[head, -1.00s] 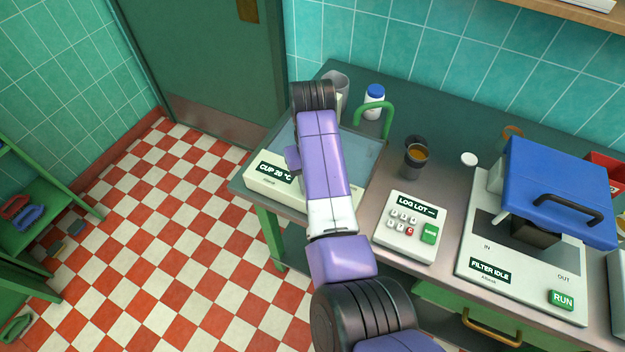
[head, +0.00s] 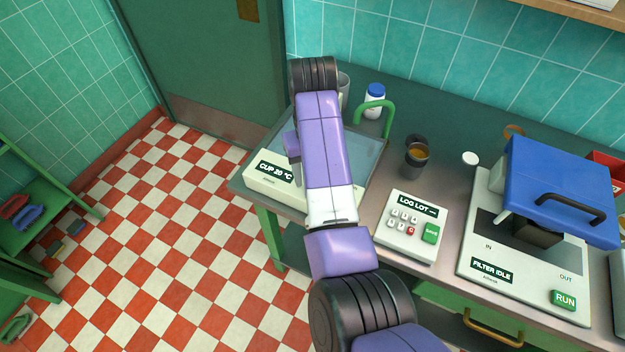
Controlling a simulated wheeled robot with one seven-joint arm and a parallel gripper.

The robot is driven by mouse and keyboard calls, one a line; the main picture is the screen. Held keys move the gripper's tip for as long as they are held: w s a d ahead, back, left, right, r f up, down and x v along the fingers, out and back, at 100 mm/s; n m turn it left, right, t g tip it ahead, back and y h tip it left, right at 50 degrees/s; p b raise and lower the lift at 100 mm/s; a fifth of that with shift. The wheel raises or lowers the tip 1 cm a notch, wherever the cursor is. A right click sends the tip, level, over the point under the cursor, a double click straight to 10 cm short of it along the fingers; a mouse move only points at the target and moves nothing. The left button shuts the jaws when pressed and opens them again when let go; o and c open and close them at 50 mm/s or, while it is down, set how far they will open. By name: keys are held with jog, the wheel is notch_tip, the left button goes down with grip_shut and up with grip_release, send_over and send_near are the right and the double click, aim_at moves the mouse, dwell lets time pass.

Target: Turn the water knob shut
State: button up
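I cannot make out a water knob; my arm covers part of this area. My purple arm reaches over the basin, and its black joint is at the far end. My gripper and its fingers are hidden behind the arm, so I cannot see what they touch.
A display unit (head: 262,184) reads "CUP 20 °C". A grey cup (head: 344,84) is partly hidden behind my arm.

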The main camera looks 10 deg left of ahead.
notch_tip(320, 180, up, 4)
jog(key=shift+r, duration=0.1)
dwell(0.5)
